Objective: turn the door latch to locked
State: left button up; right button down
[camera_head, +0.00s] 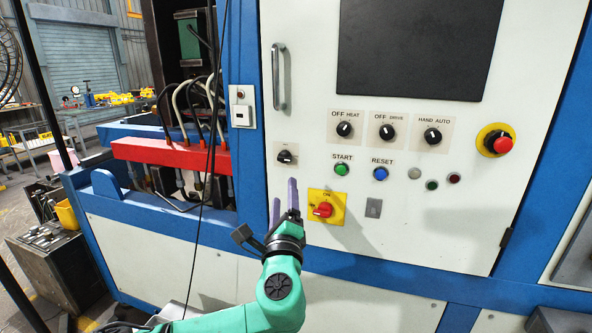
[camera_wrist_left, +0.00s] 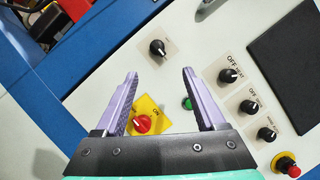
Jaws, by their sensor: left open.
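The door latch (camera_head: 287,157) is a small black knob on a pale plate, at the left edge of the white cabinet door, below the metal handle. It also shows in the left wrist view (camera_wrist_left: 158,48), beyond and between my fingertips. My left gripper (camera_head: 284,196) is open and empty, with purple fingers pointing up, just below the latch in the head view. In the left wrist view its fingers (camera_wrist_left: 160,75) are spread apart, and neither touches the latch. The writing on the latch plate is too small to read. My right gripper is not in view.
A red switch on a yellow plate (camera_head: 341,205) sits right of my left gripper. Green START (camera_head: 341,169) and blue RESET (camera_head: 380,174) buttons, black selector knobs (camera_head: 345,129) and a red emergency stop (camera_head: 502,145) are on the door. The handle (camera_head: 279,77) protrudes above the latch.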

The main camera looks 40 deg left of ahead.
aim_at(284, 161)
pick_arm(q)
jog(key=p+x, duration=0.4)
jog(key=x, duration=1)
jog(key=shift+w+a+f, duration=0.1)
jog(key=shift+a, duration=0.3)
jog(key=shift+w+a+f, duration=0.1)
jog(key=shift+w+a, duration=0.05)
jog(key=shift+w, duration=0.05)
grip_shut()
